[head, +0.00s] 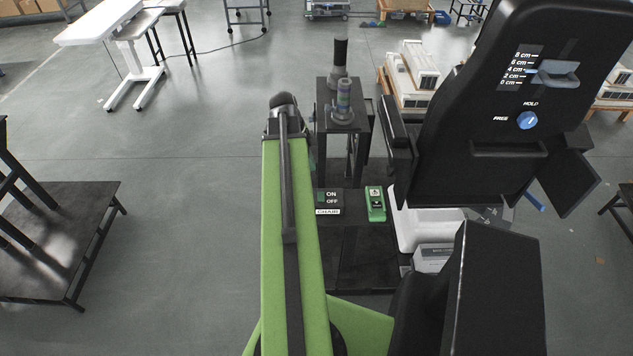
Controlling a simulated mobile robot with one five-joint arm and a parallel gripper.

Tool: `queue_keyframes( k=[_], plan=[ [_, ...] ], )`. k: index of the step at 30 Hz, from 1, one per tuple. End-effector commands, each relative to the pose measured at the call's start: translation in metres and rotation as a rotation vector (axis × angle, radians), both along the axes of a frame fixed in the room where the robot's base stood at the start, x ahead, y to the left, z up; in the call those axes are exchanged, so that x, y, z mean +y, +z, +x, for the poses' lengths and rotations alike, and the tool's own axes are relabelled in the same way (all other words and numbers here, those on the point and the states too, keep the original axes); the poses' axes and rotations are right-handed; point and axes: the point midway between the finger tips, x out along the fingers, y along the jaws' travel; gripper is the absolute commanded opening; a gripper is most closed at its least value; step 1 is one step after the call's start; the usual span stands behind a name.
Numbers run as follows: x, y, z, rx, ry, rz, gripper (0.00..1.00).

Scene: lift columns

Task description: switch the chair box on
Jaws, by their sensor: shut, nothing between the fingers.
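The chair box (336,203) is a small black box with a white CHAIR label on its front edge. It sits on a dark low platform near the middle of the head view, just right of my green arm. ON is printed above OFF on its top, with a small dark green switch (321,197) at their left. The switch is too small to tell which way it is set. My arm reaches up the picture left of the box and ends in a black joint. My gripper does not show.
A green handset (376,204) lies right of the box. A black chair back (490,110) with a HOLD/FREE knob (527,120) rises at the right. A dark stand (342,118) with two upright handles is behind the box. A dark table (55,240) is at left; open floor lies between.

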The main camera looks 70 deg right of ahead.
Motion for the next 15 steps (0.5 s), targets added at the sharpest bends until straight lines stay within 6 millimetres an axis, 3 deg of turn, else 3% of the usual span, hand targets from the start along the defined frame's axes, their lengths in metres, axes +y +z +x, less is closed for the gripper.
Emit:
queue_keyframes(
  k=[8,15],
  plan=[
    [-0.002,-0.022,-0.004,0.0,0.0,0.0,0.0],
    [-0.009,-0.07,-0.014,0.0,0.0,-0.001,0.0]
  ],
)
